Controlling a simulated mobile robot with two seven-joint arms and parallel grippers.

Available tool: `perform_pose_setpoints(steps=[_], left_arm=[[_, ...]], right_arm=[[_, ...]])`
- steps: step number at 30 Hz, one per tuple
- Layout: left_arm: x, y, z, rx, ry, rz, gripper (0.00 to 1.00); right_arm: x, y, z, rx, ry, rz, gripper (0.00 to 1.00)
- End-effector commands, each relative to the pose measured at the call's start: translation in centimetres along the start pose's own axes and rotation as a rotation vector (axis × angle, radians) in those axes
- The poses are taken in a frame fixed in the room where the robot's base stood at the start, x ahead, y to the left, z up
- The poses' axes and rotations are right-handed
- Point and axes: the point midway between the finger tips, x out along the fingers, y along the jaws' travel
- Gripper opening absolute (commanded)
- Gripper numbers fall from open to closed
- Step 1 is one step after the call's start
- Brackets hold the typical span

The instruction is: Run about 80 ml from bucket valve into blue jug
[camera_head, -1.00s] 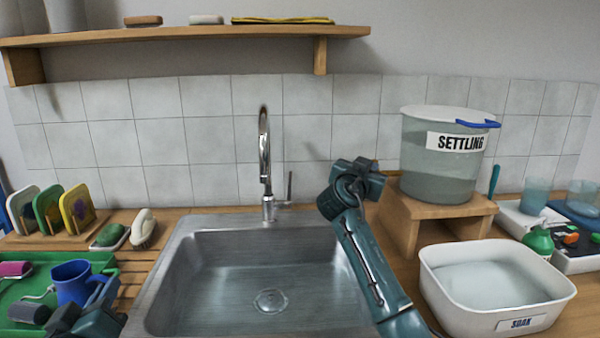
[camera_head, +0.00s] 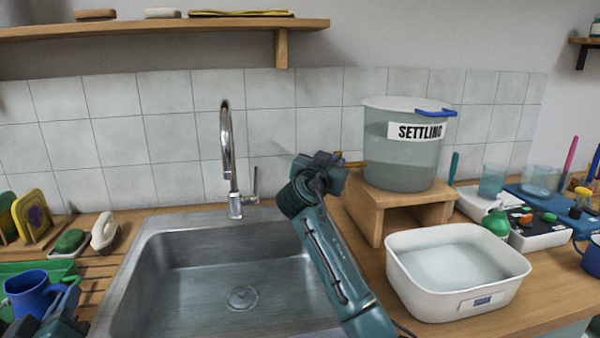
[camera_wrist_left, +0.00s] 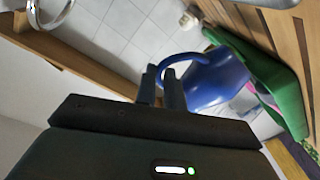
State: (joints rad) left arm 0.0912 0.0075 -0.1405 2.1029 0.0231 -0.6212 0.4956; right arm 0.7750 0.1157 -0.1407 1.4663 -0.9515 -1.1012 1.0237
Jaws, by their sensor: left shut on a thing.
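The blue jug (camera_head: 26,294) is at the lower left by the green tray, and also shows in the left wrist view (camera_wrist_left: 218,82). My left gripper (camera_head: 68,299) is shut on the jug's handle (camera_wrist_left: 180,62). The jug looks upright; whether it touches the tray is unclear. The clear bucket labelled SETTLING (camera_head: 402,158) stands on a wooden stand (camera_head: 375,210) at the back right, with cloudy water inside. Its valve is not clearly visible. My right gripper (camera_head: 335,168) is just left of the bucket, its fingers too hidden to read.
A steel sink (camera_head: 160,250) with a tall tap (camera_head: 228,160) lies between jug and bucket. A white basin of water (camera_head: 410,285) stands before the stand. Cups, a green bottle (camera_head: 496,222) and a blue mug (camera_head: 588,257) are at the right. A shelf (camera_head: 180,28) runs above.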

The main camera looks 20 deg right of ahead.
Motion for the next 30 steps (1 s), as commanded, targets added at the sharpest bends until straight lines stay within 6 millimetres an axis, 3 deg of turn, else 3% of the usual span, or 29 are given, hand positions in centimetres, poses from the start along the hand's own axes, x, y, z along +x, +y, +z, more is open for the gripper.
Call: perform_pose_setpoints(steps=[6,13,18,26,30], left_arm=[[0.0,-0.3,0.6,0.001,0.003,0.001,0.0],[0.0,-0.5,1.0,0.001,0.003,0.001,0.0],[0.0,-0.6,1.1,0.001,0.003,0.001,0.0],[0.0,-0.6,1.1,0.001,0.003,0.001,0.0],[0.0,-0.5,1.0,0.001,0.003,0.001,0.0]], right_arm=[[-4.9,0.0,0.3,0.004,-0.004,-0.003,0.33],[-8.8,0.0,0.2,0.001,-0.003,-0.002,0.33],[-9.9,0.0,0.1,0.0,-0.002,0.0,0.33],[-10.1,0.0,0.1,0.0,-0.002,0.001,0.33],[-9.9,0.0,0.1,0.005,-0.008,-0.003,0.22]])
